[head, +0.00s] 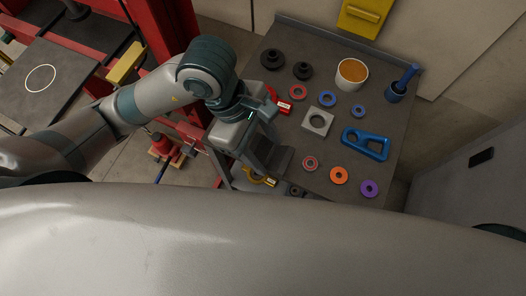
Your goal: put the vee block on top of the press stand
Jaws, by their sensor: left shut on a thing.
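My left gripper (262,160) reaches down at the near left edge of the workbench. It is shut on a dark grey block (283,161), which looks like the vee block. The gripper hides part of the block, and I cannot tell whether it touches the bench top. The red press stand (175,40) stands to the left, partly behind my left arm. A dark plate (65,68) with a white ring marked on it lies at the far left. My right gripper is not in view.
The workbench (345,185) carries a grey square with a hole (318,122), a blue bracket (366,144), an orange-filled cup (351,74), a blue-handled tool (402,84) and several rings. A red tagged item (283,106) lies close to my left gripper. A yellow bin (363,16) is behind.

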